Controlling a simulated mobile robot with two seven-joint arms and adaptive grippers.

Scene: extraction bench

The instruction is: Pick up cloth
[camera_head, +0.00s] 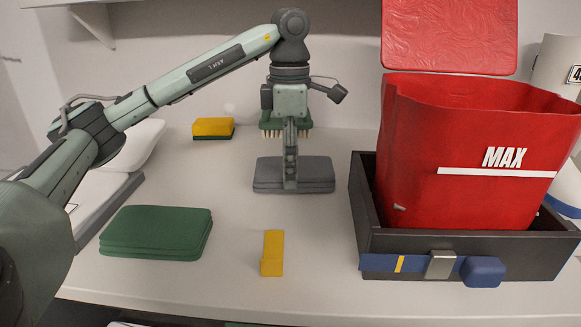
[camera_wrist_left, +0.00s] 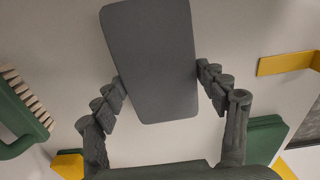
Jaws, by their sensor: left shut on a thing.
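A dark grey folded cloth (camera_head: 316,176) lies at the middle of the bench, apparently resting on the surface. My left gripper (camera_head: 291,182) reaches down onto it from above. In the left wrist view the cloth (camera_wrist_left: 150,55) is between the two fingers of the gripper (camera_wrist_left: 161,78), which are shut on its sides. A green folded cloth (camera_head: 157,232) lies at the front left of the bench, apart from the gripper; part of it also shows in the left wrist view (camera_wrist_left: 262,138). My right gripper is not in view.
A black crate (camera_head: 455,240) with a blue strap holds a red bag (camera_head: 470,150) marked MAX on the right. A yellow bracket (camera_head: 272,253) lies in front. A green brush (camera_head: 285,120) and a yellow-green sponge (camera_head: 212,128) are behind. Bench between them is clear.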

